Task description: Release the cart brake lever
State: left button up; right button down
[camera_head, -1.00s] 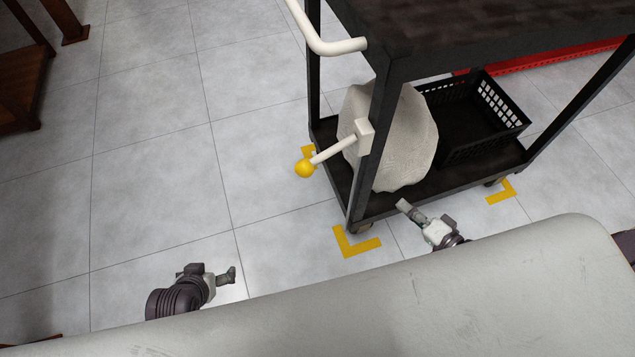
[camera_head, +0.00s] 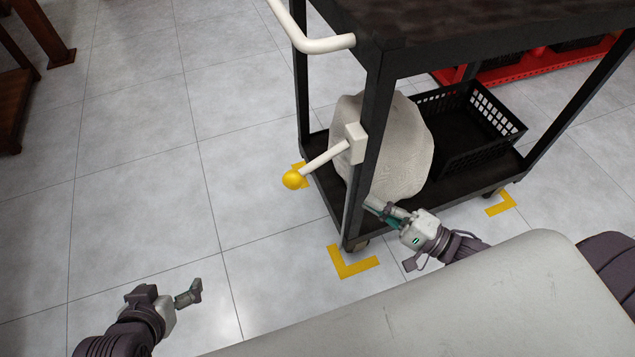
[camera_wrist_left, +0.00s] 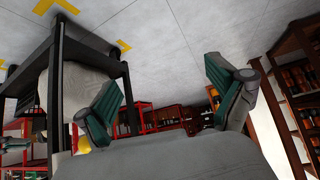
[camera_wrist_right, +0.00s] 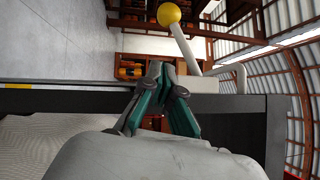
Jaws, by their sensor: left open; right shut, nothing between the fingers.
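The brake lever (camera_head: 325,158) is a white rod with a yellow ball knob (camera_head: 293,180), fixed by a white block (camera_head: 356,143) to a post of the black cart (camera_head: 372,150). The lever slants down to the left in the head view. The knob also shows at the top of the right wrist view (camera_wrist_right: 168,14). My right gripper (camera_head: 372,204) is shut and empty, close to the cart post and below the lever, apart from the knob. My left gripper (camera_head: 196,290) is open and empty over the floor, left of the cart.
A pale sack (camera_head: 395,150) and a black basket (camera_head: 480,120) sit on the cart's lower shelf. A white handle (camera_head: 315,42) projects from the cart top. Yellow corner marks (camera_head: 350,264) lie on the floor. The tiled floor left of the cart is clear.

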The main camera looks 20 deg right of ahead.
aim_at(317, 162)
pick_arm(q)
jog(key=w+d+r+t+h+b, duration=0.2)
jog(key=w+d+r+t, duration=0.1)
jog(key=w+r+t, duration=0.4)
jog(key=shift+w+d+r+t+b, duration=0.2)
jog(key=shift+w+r+t+b, duration=0.15)
jog(key=shift+r, duration=0.8)
pick_arm(e)
jog(key=s+a+x, duration=0.2)
jog(key=x, duration=1)
jog(key=shift+a+r, duration=0.2)
jog(key=shift+r, duration=0.1)
pick_arm(q)
jog(key=shift+f, duration=0.1)
pick_arm(e)
jog(key=shift+w, duration=0.15)
